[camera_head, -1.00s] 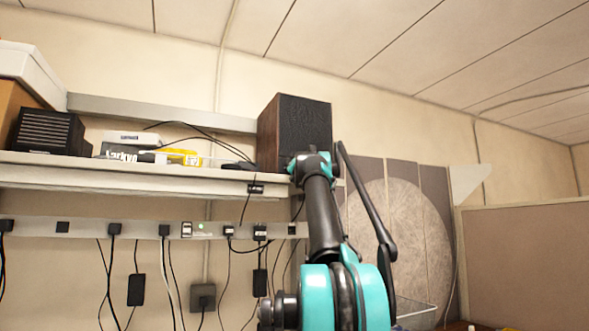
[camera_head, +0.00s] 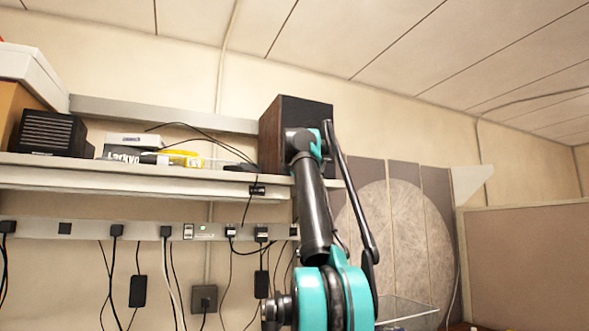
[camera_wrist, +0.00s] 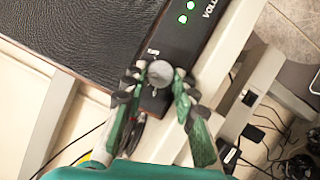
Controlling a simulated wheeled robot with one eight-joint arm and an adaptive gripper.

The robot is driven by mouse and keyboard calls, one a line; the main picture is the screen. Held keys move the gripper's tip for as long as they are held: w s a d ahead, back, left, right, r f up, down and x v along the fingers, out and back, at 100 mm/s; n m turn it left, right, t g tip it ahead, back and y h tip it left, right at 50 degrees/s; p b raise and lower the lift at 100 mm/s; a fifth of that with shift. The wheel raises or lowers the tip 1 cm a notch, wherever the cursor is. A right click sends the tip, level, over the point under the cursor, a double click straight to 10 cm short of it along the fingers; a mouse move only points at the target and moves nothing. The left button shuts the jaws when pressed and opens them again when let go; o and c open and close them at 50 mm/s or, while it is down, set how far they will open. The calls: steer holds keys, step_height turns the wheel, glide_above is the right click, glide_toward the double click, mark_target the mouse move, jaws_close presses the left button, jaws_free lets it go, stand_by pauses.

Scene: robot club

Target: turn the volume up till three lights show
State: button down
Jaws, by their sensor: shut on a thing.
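The speaker (camera_head: 285,118), a dark box with brown sides, stands on the shelf behind my arm; its black textured front (camera_wrist: 85,35) fills the upper left of the wrist view. A dark control panel (camera_wrist: 172,48) beside it bears a grey round volume knob (camera_wrist: 160,73). My gripper (camera_wrist: 158,84) is shut on the knob, one finger on each side. Two green lights (camera_wrist: 184,19) glow near the top edge by the partly cut-off "VOLU" lettering; anything further along the panel is out of frame. In the head view my arm hides the knob and gripper.
Cables and plugs hang from a power strip (camera_head: 140,230) below. A partition (camera_head: 525,260) stands at right.

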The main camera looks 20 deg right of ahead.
steer(key=shift+m+g, duration=0.4)
steer(key=shift+m, duration=0.6)
steer(key=shift+r+m, duration=0.1)
steer(key=shift+m, duration=0.5)
steer(key=c, duration=1.2)
jaws_free()
steer(key=shift+s, duration=0.1)
steer(key=shift+r+v, duration=0.2)
steer(key=shift+v, duration=3.75)
steer(key=shift+f, duration=0.1)
